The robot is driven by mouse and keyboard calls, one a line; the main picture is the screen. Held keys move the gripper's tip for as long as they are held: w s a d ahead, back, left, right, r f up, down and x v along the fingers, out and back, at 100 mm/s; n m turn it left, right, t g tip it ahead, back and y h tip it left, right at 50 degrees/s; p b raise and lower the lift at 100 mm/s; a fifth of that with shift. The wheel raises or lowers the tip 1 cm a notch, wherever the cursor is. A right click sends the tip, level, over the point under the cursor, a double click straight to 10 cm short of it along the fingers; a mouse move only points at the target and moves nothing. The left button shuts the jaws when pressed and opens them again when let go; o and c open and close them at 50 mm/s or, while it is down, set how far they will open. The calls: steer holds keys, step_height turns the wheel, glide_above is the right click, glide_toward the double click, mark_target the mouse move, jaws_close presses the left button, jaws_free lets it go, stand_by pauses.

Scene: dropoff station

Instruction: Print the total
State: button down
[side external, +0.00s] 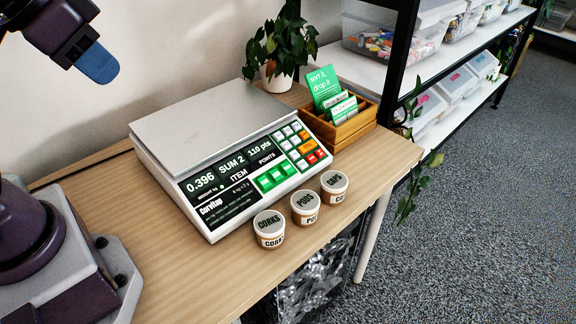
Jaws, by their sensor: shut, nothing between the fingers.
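A white weighing scale (215,222) with a bare grey metal platter (208,118) stands on the wooden table. Its dark display (231,170) reads 0.396, SUM 2 and 110 pts. No printed paper shows.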

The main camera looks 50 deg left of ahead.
steer(key=shift+f, duration=0.1)
stand_by(0.7)
steer(key=m+g+h, duration=0.2)
glide_above(287, 168)
steer(key=s+d, duration=0.4)
step_height(287, 168, down, 22)
steer(key=w, duration=0.1)
steer(key=w+r+t, duration=0.1)
steer(key=w, duration=0.1)
steer(key=w+t, duration=0.1)
steer(key=shift+w+d+r+h, duration=0.25)
steer(key=shift+d+r+h, duration=0.05)
steer(key=shift+d+r, duration=0.1)
steer(key=shift+a+f, duration=0.6)
steer(key=shift+f, duration=0.75)
steer(key=shift+a+f, duration=0.6)
steer(key=shift+f, duration=0.75)
steer(key=shift+a+f, duration=0.6)
steer(key=shift+f, duration=0.75)
